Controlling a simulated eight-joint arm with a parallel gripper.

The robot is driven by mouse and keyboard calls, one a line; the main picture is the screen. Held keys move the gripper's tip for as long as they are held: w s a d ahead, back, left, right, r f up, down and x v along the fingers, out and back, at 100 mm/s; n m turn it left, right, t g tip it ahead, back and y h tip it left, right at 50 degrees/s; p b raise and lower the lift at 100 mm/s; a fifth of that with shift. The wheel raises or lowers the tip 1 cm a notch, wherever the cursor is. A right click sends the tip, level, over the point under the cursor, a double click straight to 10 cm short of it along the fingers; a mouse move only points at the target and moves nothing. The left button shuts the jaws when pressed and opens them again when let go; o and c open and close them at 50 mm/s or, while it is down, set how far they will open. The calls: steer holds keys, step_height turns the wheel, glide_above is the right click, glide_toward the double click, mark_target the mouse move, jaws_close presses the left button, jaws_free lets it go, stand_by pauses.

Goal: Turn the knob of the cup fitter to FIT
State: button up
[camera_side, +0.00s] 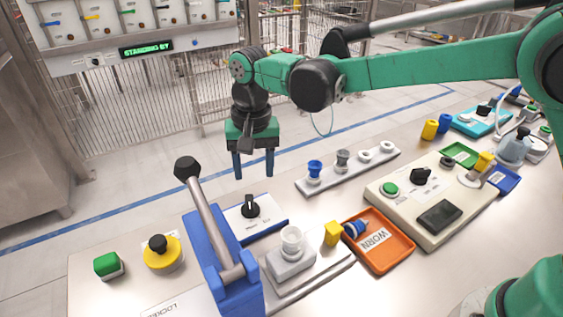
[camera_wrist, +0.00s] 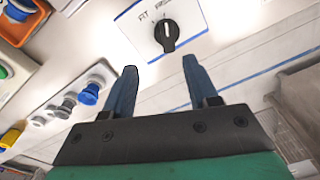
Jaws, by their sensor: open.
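The black knob (camera_side: 251,207) with a pointer handle stands on a white plate with a blue edge (camera_side: 262,228), behind the blue lever press. In the wrist view the knob (camera_wrist: 167,33) carries a white line and sits on the white plate (camera_wrist: 143,47); lettering that seems to read FIT is beside it. My gripper (camera_side: 254,168) is open and empty, pointing down above and slightly behind the knob. In the wrist view its two blue fingers (camera_wrist: 158,85) are apart, with the knob just beyond their tips, not between them.
The blue press (camera_side: 220,262) with its long raised lever (camera_side: 205,205) stands close in front left of the knob. A strip with several cups (camera_side: 348,168) lies to the right. An orange WORN tray (camera_side: 393,255) is front right.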

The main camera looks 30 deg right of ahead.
mark_target(249, 200)
steer(key=shift+w+a+f, duration=0.15)
steer(key=shift+a+f, duration=0.5)
steer(key=shift+f, duration=2.85)
jaws_close()
